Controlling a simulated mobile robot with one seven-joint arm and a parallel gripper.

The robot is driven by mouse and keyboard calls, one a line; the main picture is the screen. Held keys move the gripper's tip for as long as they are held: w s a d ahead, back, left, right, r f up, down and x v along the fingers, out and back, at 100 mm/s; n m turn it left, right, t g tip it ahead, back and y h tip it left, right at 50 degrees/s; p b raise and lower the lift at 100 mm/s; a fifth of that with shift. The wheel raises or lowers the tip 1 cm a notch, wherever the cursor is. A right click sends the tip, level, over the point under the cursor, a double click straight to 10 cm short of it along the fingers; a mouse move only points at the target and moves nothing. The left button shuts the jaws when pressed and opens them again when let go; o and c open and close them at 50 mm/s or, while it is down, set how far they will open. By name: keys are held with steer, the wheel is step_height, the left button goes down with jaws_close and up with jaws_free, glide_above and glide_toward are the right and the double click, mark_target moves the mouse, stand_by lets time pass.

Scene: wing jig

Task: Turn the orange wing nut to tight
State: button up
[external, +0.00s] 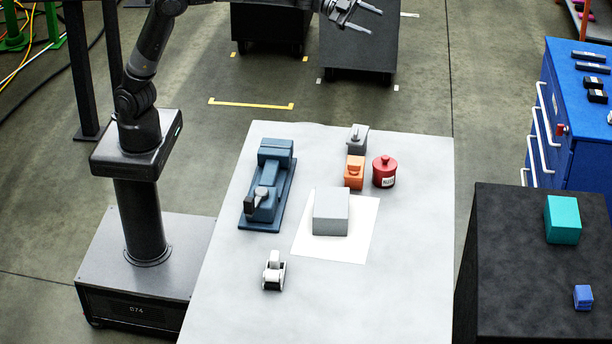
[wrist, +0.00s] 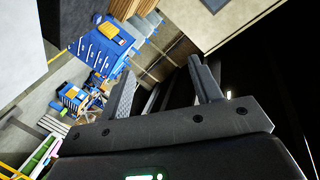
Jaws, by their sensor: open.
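An orange piece (external: 355,172) stands on the pale table (external: 410,280), towards its far side, with a raised part on top. It is too small to tell whether this is the wing nut or a block bearing it, or how its wings are turned. A dark grey piece (external: 357,138) stands right behind it. My gripper (external: 375,20) is open and empty, raised high beyond the table's far edge and well away from the orange piece. In the wrist view my gripper (wrist: 160,78) has nothing between its fingers, and the orange piece is not seen there.
A red lidded can (external: 385,172) stands close right of the orange piece. A grey block (external: 331,212) on a white sheet (external: 345,250) is in front. A blue vise-like device (external: 268,185) is left; a small white device (external: 273,271) is nearer. The table's front right is clear.

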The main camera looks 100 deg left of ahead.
steer(key=w+d+f+m+g+h, duration=0.2)
steer(key=w+d+f+m+g, duration=0.1)
steer(key=d+f, duration=0.3)
steer(key=m+g+y, duration=0.4)
steer(key=g+y, duration=0.3)
steer(key=g, duration=0.5)
glide_above(354, 164)
step_height(354, 164, down, 22)
step_height(354, 164, down, 11)
steer(key=shift+r, duration=0.1)
steer(key=shift+c, duration=0.6)
steer(key=c, duration=0.9)
